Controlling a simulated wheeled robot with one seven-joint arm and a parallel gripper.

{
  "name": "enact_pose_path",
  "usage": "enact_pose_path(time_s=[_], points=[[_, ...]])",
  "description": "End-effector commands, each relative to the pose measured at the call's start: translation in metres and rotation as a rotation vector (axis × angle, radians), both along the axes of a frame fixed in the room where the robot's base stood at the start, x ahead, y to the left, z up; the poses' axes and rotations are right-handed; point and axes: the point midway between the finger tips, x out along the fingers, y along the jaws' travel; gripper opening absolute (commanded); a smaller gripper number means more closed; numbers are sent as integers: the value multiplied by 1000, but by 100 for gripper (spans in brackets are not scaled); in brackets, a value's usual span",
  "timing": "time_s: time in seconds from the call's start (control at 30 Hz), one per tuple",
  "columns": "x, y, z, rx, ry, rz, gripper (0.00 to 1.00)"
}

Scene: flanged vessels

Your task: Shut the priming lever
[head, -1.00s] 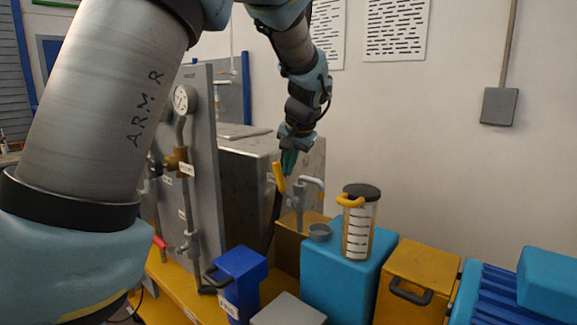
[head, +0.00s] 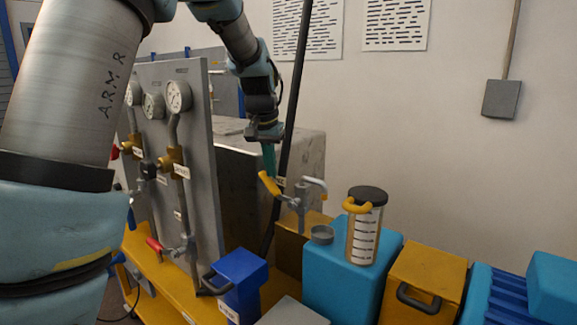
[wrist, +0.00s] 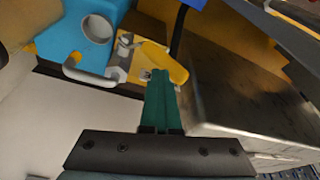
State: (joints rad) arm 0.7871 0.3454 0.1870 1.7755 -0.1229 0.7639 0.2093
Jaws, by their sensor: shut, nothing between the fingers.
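The priming lever appears to be the yellow-handled lever (head: 269,183) on the grey metal fitting (head: 301,197). Its handle leans up and to the left from the fitting. My gripper (head: 269,170) points down with its teal fingers shut and empty, just at the upper end of the yellow handle. In the wrist view the fingertips (wrist: 160,74) lie right beside the yellow handle (wrist: 166,62). I cannot tell for certain whether they touch. The grey spout (wrist: 88,76) shows to the left there.
A blue tank (head: 345,285) with a clear, dark-lidded cylinder (head: 366,230) stands right of the fitting. A black pole (head: 294,95) rises close behind my gripper. A gauge panel (head: 180,130) stands left, a metal box (head: 240,185) behind. A blue container (head: 238,275) is in front.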

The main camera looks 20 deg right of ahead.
Motion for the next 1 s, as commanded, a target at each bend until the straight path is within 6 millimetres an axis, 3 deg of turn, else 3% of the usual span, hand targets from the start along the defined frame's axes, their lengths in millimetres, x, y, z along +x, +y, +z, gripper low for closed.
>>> enact_pose_path(time_s=[0.3, 1.0], points=[[25, 15, -20, -43, 74, 10, 0], [43, 24, -56, -62, 109, 1, 0]])
